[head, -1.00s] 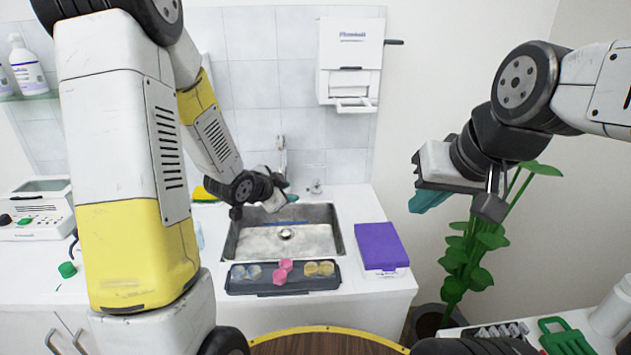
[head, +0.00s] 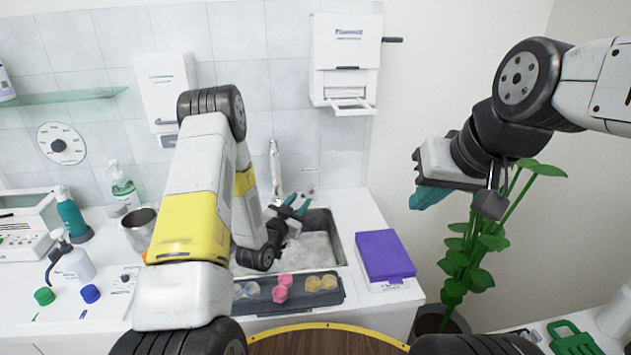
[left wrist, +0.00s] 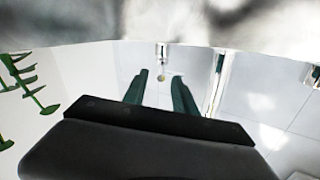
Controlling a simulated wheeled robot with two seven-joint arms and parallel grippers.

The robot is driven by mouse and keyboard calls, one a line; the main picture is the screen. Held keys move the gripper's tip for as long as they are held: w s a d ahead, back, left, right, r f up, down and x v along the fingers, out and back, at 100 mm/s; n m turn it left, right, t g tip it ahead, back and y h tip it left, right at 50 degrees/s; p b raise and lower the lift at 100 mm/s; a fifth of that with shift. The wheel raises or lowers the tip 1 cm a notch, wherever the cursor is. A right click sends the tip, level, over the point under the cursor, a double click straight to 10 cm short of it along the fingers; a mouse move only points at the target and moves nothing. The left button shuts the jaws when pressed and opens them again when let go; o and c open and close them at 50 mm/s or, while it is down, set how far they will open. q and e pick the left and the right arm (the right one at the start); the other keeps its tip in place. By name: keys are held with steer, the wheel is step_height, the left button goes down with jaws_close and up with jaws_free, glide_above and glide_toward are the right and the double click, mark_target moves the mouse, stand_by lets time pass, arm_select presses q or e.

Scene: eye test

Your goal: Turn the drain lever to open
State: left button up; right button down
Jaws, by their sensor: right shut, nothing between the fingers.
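My left gripper (head: 298,205) is open and empty over the back part of the steel sink (head: 339,252), its teal fingers pointing to the wall. In the left wrist view, which looks upside down, both fingers (left wrist: 160,95) stand apart. Between them, farther off, shows a small metal fitting with a round yellowish knob (left wrist: 162,78), seemingly the drain lever. I cannot tell its setting or whether the fingers touch it. The tall faucet (head: 275,172) stands left of the gripper in the head view. My right gripper (head: 428,197) is shut and empty, in the air before the plant.
A dark tray (head: 262,305) with pink, yellow and clear pieces lies at the sink's front. A purple-topped box (head: 385,255) sits right of the sink. A metal cup (head: 140,230) and bottles stand left. A dispenser (head: 345,60) hangs above, and a plant (head: 468,260) stands right.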

mark_target(310, 186)
arm_select(q)
steer(key=x, duration=0.8)
steer(key=shift+a+r, duration=0.1)
steer(key=shift+r, duration=0.05)
jaws_close()
stand_by(1.2)
